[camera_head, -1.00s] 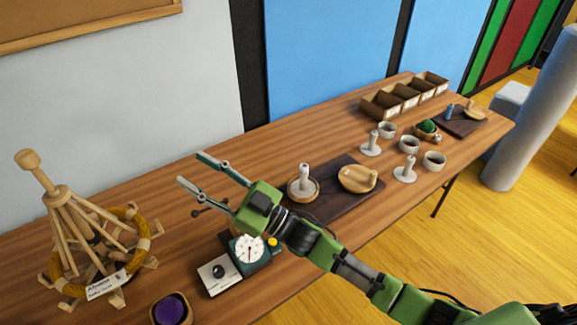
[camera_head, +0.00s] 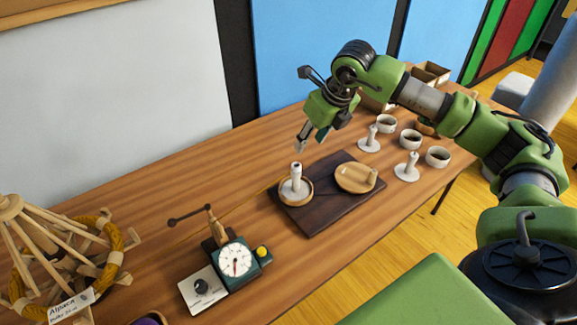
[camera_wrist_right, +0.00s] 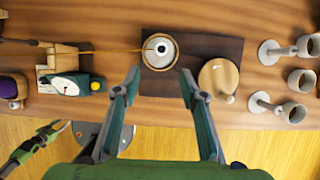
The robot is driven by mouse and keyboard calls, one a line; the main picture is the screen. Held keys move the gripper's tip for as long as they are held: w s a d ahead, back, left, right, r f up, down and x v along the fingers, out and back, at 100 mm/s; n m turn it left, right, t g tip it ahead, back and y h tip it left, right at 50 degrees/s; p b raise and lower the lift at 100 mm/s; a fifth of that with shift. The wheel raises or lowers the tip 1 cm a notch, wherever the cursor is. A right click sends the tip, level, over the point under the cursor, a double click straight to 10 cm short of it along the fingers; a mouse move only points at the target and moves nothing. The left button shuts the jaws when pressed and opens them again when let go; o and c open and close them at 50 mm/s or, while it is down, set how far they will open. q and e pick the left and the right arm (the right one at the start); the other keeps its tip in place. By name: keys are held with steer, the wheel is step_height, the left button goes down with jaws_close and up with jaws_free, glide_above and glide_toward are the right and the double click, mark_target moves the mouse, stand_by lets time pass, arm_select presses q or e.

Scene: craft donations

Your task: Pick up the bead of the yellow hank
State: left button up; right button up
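The yellow hank (camera_head: 117,240) is wound on a wooden swift (camera_head: 45,235) at the left of the table. A thin yellow strand runs across from the counter device (camera_head: 236,260) to the white spool (camera_head: 296,178), which stands upright on a round wooden base; the strand also shows in the right wrist view (camera_wrist_right: 110,51). I cannot make out a separate bead. My right gripper (camera_head: 309,144) is above the spool, open and empty; its fingers are spread in the right wrist view (camera_wrist_right: 159,78), apart from the spool. My left gripper (camera_wrist_right: 60,128) shows small at lower left there.
A dark board (camera_head: 318,218) bears the spool base and a wooden dish (camera_head: 356,177). White cups (camera_head: 438,157) and white stands (camera_head: 407,167) are to the right, with wooden boxes behind. The table between the swift and the counter device is mostly clear.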

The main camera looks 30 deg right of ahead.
steer(key=p, duration=0.2)
glide_toward(296, 166)
step_height(296, 166, down, 3)
steer(key=w+f+p, duration=0.1)
steer(key=f, duration=0.1)
steer(key=w+f+p, duration=0.1)
steer(key=w+f, duration=0.1)
steer(key=shift+f, duration=0.25)
steer(key=c, duration=0.7)
